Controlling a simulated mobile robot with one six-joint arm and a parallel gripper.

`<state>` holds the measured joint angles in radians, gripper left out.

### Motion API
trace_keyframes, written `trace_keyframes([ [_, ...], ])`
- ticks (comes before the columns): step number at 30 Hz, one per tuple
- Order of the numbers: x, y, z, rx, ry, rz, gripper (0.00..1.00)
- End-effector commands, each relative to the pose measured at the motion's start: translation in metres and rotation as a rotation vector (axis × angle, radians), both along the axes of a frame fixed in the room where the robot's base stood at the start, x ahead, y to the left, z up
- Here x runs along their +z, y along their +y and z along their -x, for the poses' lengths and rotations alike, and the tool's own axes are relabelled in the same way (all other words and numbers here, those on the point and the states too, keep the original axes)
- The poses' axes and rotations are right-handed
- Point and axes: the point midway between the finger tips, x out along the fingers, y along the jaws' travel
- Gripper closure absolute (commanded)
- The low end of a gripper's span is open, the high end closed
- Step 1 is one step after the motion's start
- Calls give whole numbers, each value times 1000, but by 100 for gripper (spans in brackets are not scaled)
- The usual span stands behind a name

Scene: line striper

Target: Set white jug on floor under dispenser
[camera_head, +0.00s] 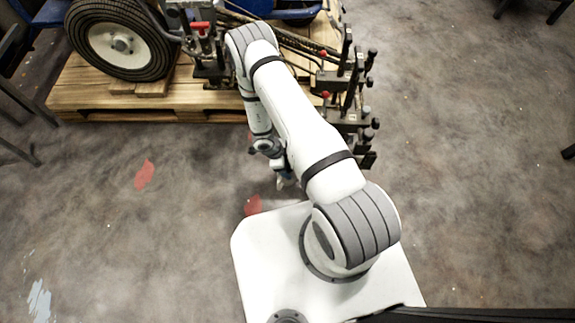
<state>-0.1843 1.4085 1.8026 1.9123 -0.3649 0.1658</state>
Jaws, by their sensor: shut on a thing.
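My gripper (281,172) shows only in part, low beside my arm and just beyond the edge of my white base. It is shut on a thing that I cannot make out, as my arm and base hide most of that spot. No white jug can be clearly seen. The line striper stands on a wooden pallet, with a big black tyre (121,38) at the left. Its dark bracket assembly with clamps and red knobs (350,95) reaches out to the right of the pallet. I cannot tell which part is the dispenser.
The wooden pallet (95,100) spans the upper left. Red patches (145,175) and a pale patch (39,300) mark the grey floor. Dark metal legs stand at the left edge (20,105) and top right. The floor at right (470,180) and left is open.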

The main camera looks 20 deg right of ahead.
Motion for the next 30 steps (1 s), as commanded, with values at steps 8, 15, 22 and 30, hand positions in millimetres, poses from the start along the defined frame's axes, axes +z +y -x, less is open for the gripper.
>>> trace_keyframes([
  [8, -2, 0, -1, -1, -1, 0, 61],
  [15, -2, 0, -1, -1, 0, 0, 8],
  [22, -2, 0, -1, -2, -1, 0, 2],
  [30, 16, 5, -3, 0, -2, 0, 2],
])
